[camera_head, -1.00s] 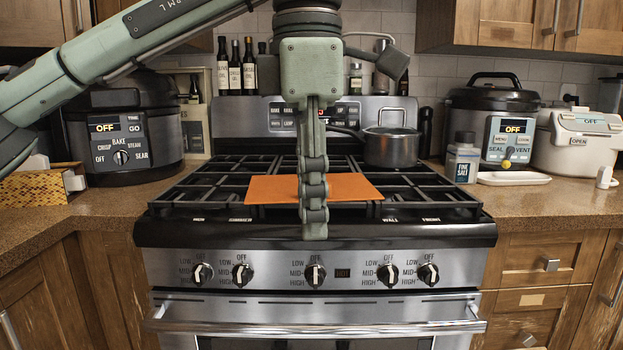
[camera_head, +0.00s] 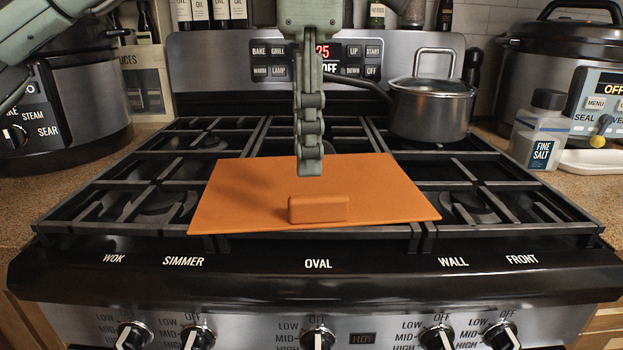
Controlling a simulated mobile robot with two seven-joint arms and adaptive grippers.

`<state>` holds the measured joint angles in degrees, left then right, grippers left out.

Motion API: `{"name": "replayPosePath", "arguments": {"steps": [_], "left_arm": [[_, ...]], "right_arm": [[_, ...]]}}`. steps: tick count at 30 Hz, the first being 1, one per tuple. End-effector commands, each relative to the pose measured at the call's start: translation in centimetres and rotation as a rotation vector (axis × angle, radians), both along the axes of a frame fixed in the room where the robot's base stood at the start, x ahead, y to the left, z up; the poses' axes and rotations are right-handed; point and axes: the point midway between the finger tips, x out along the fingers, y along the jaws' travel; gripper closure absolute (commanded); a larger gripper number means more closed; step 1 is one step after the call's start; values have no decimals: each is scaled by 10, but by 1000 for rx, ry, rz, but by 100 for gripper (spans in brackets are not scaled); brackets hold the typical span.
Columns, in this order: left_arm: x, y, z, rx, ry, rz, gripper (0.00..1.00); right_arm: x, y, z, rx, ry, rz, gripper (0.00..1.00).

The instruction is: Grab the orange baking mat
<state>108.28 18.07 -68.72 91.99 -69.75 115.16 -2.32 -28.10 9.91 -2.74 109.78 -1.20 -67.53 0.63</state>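The orange baking mat (camera_head: 250,195) lies flat on the stove's grates, near the middle front. A raised orange block (camera_head: 318,208) of the same colour sits at its front edge. My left gripper (camera_head: 310,168) hangs pointing down over the mat, its tip just behind the raised block in the picture. I see the gripper edge-on, so the gap between its fingers is hidden. I cannot tell whether its tip touches the mat; nothing shows held. My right gripper is not in view.
A lidded steel pot (camera_head: 430,108) stands on the right rear grates, its handle reaching left. A salt bottle (camera_head: 538,130) and a cooker (camera_head: 560,60) stand on the right counter. Another cooker (camera_head: 80,100) stands at the left. The stove's front grates (camera_head: 110,205) beside the mat are bare.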

Motion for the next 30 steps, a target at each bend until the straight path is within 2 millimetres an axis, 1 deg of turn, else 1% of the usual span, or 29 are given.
{"name": "replayPosePath", "arguments": {"steps": [1,3,7,12,15,22,30], "left_arm": [[0,0,-8,-1,3,0,62],[-1,1,-15,0,2,0,62],[-3,5,-33,0,4,-1,62],[-4,7,-56,-1,2,2,62],[-4,7,-62,-2,1,2,62],[-4,7,-63,-2,-1,3,62],[-4,7,-63,-2,0,3,96]], "right_arm": [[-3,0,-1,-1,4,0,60],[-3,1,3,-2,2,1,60],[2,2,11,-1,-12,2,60],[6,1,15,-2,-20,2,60],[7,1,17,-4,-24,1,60],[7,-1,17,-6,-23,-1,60],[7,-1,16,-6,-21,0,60]]}}
